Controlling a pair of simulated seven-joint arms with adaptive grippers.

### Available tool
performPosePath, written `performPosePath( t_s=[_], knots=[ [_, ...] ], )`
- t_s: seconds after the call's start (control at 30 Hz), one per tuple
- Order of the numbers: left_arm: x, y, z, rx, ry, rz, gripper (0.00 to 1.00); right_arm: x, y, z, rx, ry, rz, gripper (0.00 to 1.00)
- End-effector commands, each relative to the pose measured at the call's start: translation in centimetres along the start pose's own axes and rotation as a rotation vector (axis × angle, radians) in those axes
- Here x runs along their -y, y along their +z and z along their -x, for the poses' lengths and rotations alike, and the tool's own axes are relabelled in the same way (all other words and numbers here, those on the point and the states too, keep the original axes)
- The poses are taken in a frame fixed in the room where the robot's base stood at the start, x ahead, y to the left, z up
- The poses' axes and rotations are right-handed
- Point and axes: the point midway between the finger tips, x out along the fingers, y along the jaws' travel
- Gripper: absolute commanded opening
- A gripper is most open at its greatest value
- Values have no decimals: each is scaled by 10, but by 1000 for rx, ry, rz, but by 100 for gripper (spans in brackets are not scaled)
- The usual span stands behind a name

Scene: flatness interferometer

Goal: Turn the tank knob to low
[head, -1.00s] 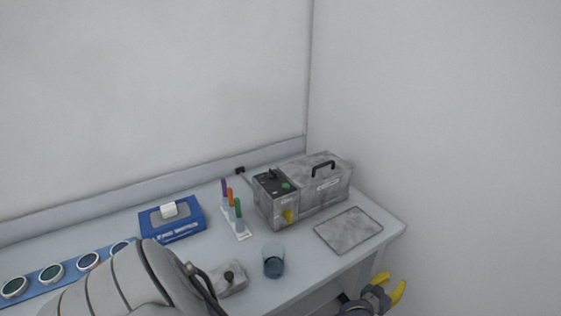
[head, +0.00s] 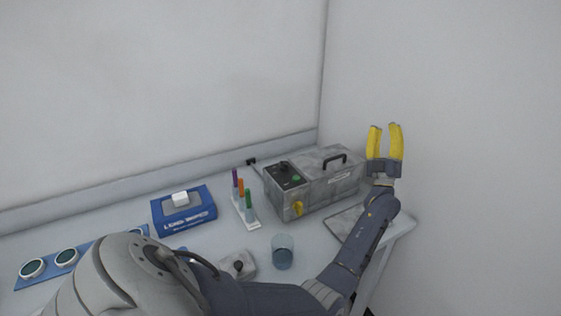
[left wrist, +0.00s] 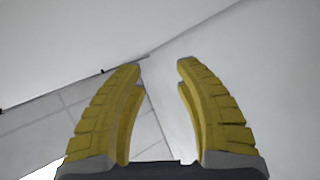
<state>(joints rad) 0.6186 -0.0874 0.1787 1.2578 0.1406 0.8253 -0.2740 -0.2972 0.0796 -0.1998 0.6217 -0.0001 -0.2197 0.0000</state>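The tank (head: 325,180) is a grey metal box with a lid and a black handle, at the back right of the table. Its dark top panel carries a black knob (head: 284,167) and a green button (head: 295,178). A yellow tap-like part (head: 298,209) is on its front. I cannot read the knob's setting. My left gripper (head: 384,128) is raised at the right of the tank, fingers pointing up, apart from the tank. Its yellow fingers are open and empty, also in the left wrist view (left wrist: 158,68). My right gripper is not in view.
A rack (head: 248,220) of coloured-top tubes, a blue wipes box (head: 184,211), a glass beaker (head: 283,252) and a small grey block with a black knob (head: 238,265) stand nearby.

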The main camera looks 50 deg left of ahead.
Motion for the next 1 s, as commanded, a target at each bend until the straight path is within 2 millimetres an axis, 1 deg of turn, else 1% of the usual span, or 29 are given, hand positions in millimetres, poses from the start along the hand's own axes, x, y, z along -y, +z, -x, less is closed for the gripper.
performPosePath(
  t_s=[0.03,0.07,0.1,0.17,0.2,0.27,0.3,0.33,0.4,0.47,0.5,0.6,0.7,0.77,0.83,0.9,1.0],
  knots=[
    [14,-34,-34,-110,-53,22,34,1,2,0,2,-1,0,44],
    [24,-55,-50,-178,-90,35,34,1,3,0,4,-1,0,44],
    [39,-84,-70,-272,-144,55,34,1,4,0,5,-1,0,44],
    [64,-130,-94,-419,-232,87,34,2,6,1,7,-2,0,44],
    [82,-159,-106,-515,-293,109,34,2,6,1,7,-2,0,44],
    [107,-200,-116,-657,-390,146,34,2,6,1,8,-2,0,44],
    [124,-225,-119,-749,-457,173,34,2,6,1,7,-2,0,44],
    [137,-243,-119,-816,-508,192,34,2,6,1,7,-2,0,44],
    [165,-279,-115,-971,-633,245,34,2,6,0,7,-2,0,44],
    [187,-303,-105,-1098,-747,294,34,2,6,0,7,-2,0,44],
    [201,-315,-97,-1180,-826,329,34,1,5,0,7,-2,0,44],
    [228,-333,-72,-1371,-1033,427,34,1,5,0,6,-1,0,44],
    [244,-334,-46,-1538,-1255,539,34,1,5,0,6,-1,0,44],
    [248,-327,-32,-1624,-1392,612,34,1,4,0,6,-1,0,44],
    [247,-314,-19,-1708,-1548,699,34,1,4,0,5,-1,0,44],
    [241,-299,-12,-1773,-1694,784,34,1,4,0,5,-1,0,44],
    [228,-278,-7,-1835,-1879,893,34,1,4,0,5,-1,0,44]
  ],
)
